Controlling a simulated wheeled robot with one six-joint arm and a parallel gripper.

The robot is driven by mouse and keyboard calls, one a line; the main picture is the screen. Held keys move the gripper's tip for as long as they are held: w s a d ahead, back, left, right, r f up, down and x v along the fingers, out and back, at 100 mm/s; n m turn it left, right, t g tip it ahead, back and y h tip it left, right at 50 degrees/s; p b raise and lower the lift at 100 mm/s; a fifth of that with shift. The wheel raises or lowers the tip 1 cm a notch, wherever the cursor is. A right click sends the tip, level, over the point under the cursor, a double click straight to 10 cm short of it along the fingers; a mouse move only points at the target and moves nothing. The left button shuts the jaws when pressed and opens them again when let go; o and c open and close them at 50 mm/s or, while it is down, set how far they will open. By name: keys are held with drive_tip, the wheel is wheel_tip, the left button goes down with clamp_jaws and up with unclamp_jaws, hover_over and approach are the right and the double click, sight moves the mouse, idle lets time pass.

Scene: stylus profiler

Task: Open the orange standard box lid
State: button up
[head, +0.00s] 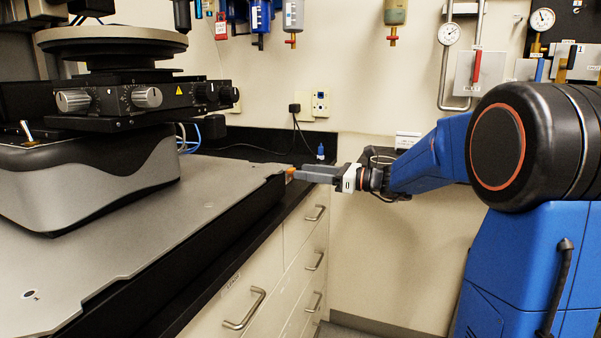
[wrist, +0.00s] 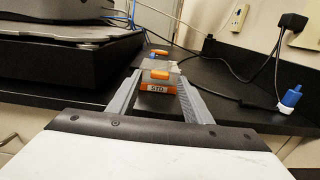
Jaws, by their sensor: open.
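The orange standard box (wrist: 158,87) sits on the black counter in the wrist view, with an "STD" label on its orange front. Its lid (wrist: 148,76) looks grey, with an orange tab (wrist: 161,74) on top, and appears closed. My gripper (wrist: 158,79) is open, its two grey fingers reaching forward on either side of the box. I cannot tell whether the fingers touch it. In the head view my gripper (head: 296,173) is at the counter's far end, and only a small orange patch of the box (head: 290,173) shows by its fingertips.
A stylus profiler (head: 90,180) stands on a grey plate (head: 110,255) at the left. Another small orange-topped item (wrist: 158,52) lies behind the box. Cables (wrist: 262,70) and a blue-tipped plug (wrist: 290,98) lie to the right. Drawers (head: 265,290) are below the counter.

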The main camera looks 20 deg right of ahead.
drive_tip(key=shift+x, duration=1.3)
clamp_jaws()
drive_tip(key=shift+w+a+r+g+h, duration=0.15)
drive_tip(key=shift+r+g+h, duration=0.25)
drive_tip(key=shift+r, duration=0.2)
drive_tip(key=shift+w+a+r+g+h, duration=0.1)
drive_tip(key=shift+a+r+g+h, duration=0.15)
drive_tip(key=shift+r+h, duration=0.35)
drive_tip(key=w+a+r+g+h, duration=0.1)
drive_tip(key=r+h, duration=0.1)
drive_tip(key=w+a+r+g+h, duration=0.1)
drive_tip(key=a+r+g+h, duration=0.1)
drive_tip(key=w+a+r+g+h, duration=0.1)
drive_tip(key=r+h, duration=0.1)
drive_tip(key=shift+w+a+r+g, duration=0.1)
drive_tip(key=shift+w+a+g, duration=0.2)
drive_tip(key=shift+a+g, duration=0.1)
drive_tip(key=shift+w+a+r+g+h, duration=0.15)
drive_tip(key=shift+w+a+g+h, duration=0.15)
drive_tip(key=shift+a+g+h, duration=0.15)
drive_tip(key=shift+w+a+r+g+h, duration=0.2)
drive_tip(key=shift+w+a+h, duration=0.2)
drive_tip(key=shift+h, duration=0.15)
drive_tip(key=shift+w+a+r, duration=0.25)
drive_tip(key=shift+w+a, duration=0.4)
drive_tip(key=shift+a, duration=0.3)
